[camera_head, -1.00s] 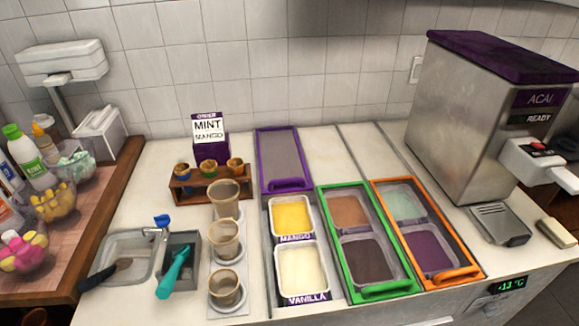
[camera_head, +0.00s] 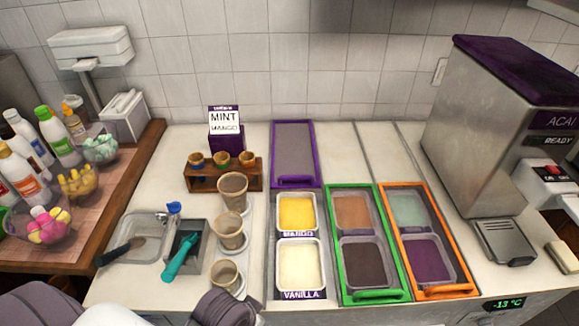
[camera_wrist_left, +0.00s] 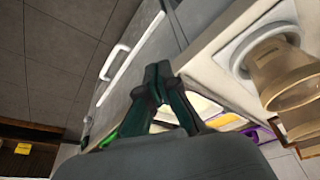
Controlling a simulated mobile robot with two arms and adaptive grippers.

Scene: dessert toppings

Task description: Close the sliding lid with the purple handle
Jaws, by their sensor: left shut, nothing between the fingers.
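The sliding lid (camera_head: 296,150) has a purple frame and a clear pane. It is slid to the back, with its purple handle (camera_head: 295,181) at its front edge, just behind the mango tub. The yellow mango tub (camera_head: 296,212) and cream vanilla tub (camera_head: 299,264) lie uncovered in front of it. My left gripper (camera_wrist_left: 160,72) is shut and empty in the left wrist view, near the counter's front. Parts of my left arm show at the bottom left of the head view; the fingertips are not clear there. My right gripper is not in view.
Several cups (camera_head: 229,231) stand in a row left of the tubs. Green-framed (camera_head: 376,295) and orange-framed (camera_head: 446,290) lids cover the tubs to the right. A sink (camera_head: 130,249) and a grey bin with a teal scoop (camera_head: 183,256) are at left.

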